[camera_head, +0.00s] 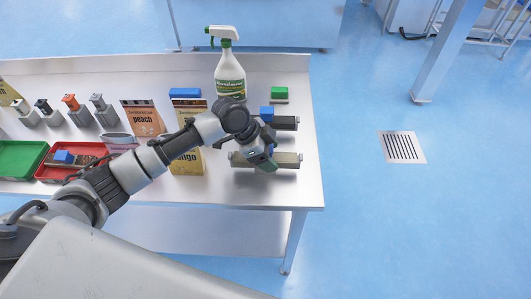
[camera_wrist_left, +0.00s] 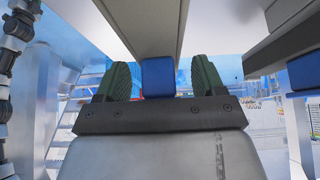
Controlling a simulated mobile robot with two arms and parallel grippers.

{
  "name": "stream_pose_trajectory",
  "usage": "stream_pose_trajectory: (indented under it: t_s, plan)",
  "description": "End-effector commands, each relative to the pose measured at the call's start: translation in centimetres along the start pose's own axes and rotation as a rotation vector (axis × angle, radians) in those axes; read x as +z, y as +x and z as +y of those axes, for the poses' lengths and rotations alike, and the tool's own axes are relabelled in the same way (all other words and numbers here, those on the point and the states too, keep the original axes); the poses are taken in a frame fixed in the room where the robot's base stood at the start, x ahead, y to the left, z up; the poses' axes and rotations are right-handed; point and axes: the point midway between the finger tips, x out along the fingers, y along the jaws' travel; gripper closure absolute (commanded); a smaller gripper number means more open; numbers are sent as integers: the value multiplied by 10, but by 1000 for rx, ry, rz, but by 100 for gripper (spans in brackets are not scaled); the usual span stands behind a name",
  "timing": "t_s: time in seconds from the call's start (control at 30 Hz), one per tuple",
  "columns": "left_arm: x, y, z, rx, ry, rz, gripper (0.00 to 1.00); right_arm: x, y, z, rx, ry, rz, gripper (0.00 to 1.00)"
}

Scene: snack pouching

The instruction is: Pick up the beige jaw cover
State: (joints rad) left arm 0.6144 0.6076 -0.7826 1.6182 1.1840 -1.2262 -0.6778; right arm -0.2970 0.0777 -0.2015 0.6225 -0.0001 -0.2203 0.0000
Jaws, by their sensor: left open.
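The beige jaw cover (camera_head: 289,160) is a long bar with grey ends, lying near the right end of the white table. My left gripper (camera_head: 267,162) reaches down over its middle and hides part of it. In the left wrist view, the two green fingertips (camera_wrist_left: 162,80) are open, one on each side of a blue block (camera_wrist_left: 158,77). The block joins a long pale bar (camera_wrist_left: 145,25), and gaps show between it and the fingers. A black jaw cover (camera_head: 286,123) with a blue block (camera_head: 267,113) lies just behind the beige one. My right gripper is not in view.
A spray bottle (camera_head: 230,78) and a green block (camera_head: 279,93) stand at the back. Mango (camera_head: 187,165) and peach (camera_head: 143,118) pouches stand left of the covers. A red tray (camera_head: 48,174) and green tray (camera_head: 15,172) are farther left. The table's right edge is close by.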

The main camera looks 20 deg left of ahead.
Motion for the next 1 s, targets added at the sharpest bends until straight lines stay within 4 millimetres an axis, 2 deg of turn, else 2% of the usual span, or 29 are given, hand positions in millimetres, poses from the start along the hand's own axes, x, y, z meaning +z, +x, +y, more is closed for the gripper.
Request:
stream_pose_trajectory:
  t_s: [0.17,0.5,0.83,1.0]
  plan:
    - [0,0,0,0,0,0,32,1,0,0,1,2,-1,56]
    - [0,0,0,0,0,0,84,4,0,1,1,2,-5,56]
    - [-2,-3,0,-2,2,1,86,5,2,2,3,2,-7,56]
    - [-10,-16,-1,-4,4,2,86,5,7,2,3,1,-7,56]
